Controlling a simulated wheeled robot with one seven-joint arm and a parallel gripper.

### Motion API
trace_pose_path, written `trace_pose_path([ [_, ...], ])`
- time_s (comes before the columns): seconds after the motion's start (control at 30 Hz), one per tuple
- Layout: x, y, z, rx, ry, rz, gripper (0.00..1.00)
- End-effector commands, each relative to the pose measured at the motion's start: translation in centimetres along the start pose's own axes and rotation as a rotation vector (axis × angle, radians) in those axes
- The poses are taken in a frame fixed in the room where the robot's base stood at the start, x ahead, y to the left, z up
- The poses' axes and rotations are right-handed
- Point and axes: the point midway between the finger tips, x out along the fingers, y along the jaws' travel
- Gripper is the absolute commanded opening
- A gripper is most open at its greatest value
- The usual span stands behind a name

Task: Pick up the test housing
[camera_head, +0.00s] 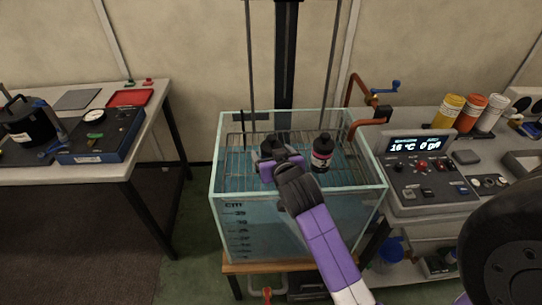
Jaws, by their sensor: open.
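A dark cylinder with a narrow neck and a pink band (322,153) stands upright inside the clear glass tank (300,221). It may be the test housing; no readable label confirms this. My gripper (270,150) is over the tank, to the left of this cylinder and apart from it. Its jaws are open. Dark rounded shapes show at the jaws, and I cannot tell whether they are only the fingers or also an object behind them. My purple wrist and forearm hide part of the tank's front.
A wire rack (238,141) lies inside the tank, whose glass walls rise around it. An orange crank frame (362,122) is at the right rim. A control console (424,171) is on the right; a blue gauge box (103,137) is on the left table (95,172).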

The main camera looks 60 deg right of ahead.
Motion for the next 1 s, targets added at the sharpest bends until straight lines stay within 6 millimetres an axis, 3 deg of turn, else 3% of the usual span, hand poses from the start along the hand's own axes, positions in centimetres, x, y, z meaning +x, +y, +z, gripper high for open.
trace_pose_path([
  [0.2, 2.8, 0.0, 0.0, 0.001, 0.000, 0.000, 0.81],
  [0.5, 3.2, 0.0, 0.1, 0.000, 0.000, -0.001, 0.81],
  [0.9, 3.2, 0.0, 0.1, 0.000, 0.000, -0.001, 0.04],
  [1.0, 3.2, 0.0, -0.1, 0.000, 0.004, -0.001, 0.00],
])
